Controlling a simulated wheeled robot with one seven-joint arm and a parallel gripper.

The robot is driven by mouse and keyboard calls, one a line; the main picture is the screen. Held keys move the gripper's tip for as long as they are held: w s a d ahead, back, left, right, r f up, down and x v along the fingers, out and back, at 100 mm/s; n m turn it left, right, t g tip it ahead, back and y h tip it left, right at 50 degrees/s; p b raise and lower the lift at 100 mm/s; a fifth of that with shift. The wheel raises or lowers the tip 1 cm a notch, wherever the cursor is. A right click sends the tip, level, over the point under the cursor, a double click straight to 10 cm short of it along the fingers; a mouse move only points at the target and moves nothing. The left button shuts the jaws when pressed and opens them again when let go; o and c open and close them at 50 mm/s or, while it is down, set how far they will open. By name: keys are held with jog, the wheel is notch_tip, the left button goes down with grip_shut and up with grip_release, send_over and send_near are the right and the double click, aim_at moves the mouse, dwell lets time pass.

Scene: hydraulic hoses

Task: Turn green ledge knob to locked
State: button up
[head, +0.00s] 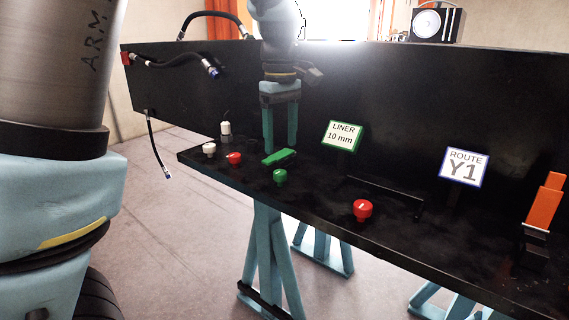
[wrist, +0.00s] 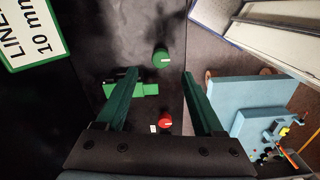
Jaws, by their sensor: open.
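The green knob (head: 280,177) stands on the black ledge near its front edge, with a light mark on its top. In the wrist view the green knob (wrist: 161,58) shows just beyond the fingertips, roughly midway between their lines. My gripper (head: 281,149) points down over the ledge, behind the knob in the head view. In the wrist view my gripper (wrist: 158,75) has its fingers wide apart with nothing held. The knob is not between the fingers. A green block (head: 279,157) lies close to the fingertips; the left finger partly hides it in the wrist view (wrist: 150,89).
A red knob (head: 234,158) and a white knob (head: 209,149) stand left of the green knob. Another red knob (head: 362,210) stands right. A LINER sign (head: 342,136), a ROUTE Y1 sign (head: 463,167) and an orange lever (head: 543,203) are farther right. Hoses hang at left.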

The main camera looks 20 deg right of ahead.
aim_at(280, 172)
notch_tip(280, 172, down, 7)
jog(key=shift+a+f+p, duration=0.1)
jog(key=shift+f+p, duration=0.05)
jog(key=shift+p, duration=0.3)
jog(key=shift+c, duration=0.2)
grip_shut()
